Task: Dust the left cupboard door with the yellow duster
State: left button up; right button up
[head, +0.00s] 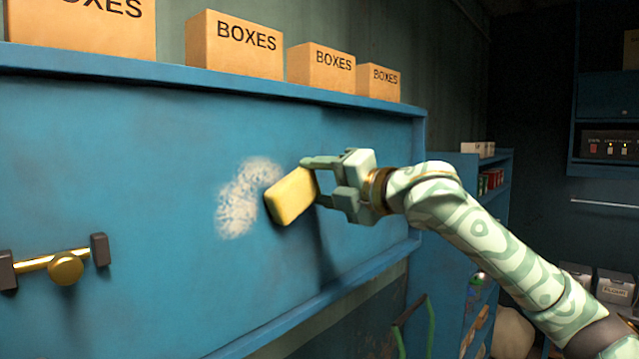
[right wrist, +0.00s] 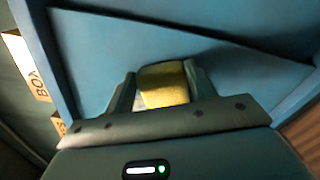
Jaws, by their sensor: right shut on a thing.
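The yellow duster (head: 292,196) is a small block held at the blue cupboard door (head: 130,180) in the head view. My right gripper (head: 318,180) is shut on it. In the right wrist view the duster (right wrist: 163,86) sits between the two fingers, against the blue surface (right wrist: 150,45). A pale, speckled dust patch (head: 240,200) marks the door just left of the duster. The duster is at the patch's right edge; I cannot tell whether it presses on the door. My left gripper is not in view.
Several cardboard boxes (head: 235,45) stand on the ledge above the door. A brass handle with a round knob (head: 66,267) sticks out at the lower left. A blue shelf unit (head: 450,250) stands to the right, behind my right arm.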

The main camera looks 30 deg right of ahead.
jog(key=shift+s+a+r, duration=0.1)
jog(key=shift+s+a, duration=0.7)
jog(key=shift+a, duration=1.35)
jog(key=shift+s+a+r, duration=0.1)
jog(key=shift+s+a, duration=0.65)
jog(key=shift+a, duration=1.45)
jog(key=shift+s+a+r, duration=0.1)
jog(key=shift+s+a, duration=0.7)
jog(key=shift+a, duration=1.35)
jog(key=shift+d+r, duration=0.15)
jog(key=shift+r, duration=0.6)
jog(key=w+d, duration=0.4)
jog(key=d, duration=0.8)
jog(key=shift+w+d, duration=0.35)
jog(key=shift+s, duration=0.1)
jog(key=shift+v, duration=2.85)
jog(key=v, duration=0.3)
jog(key=shift+s, duration=0.1)
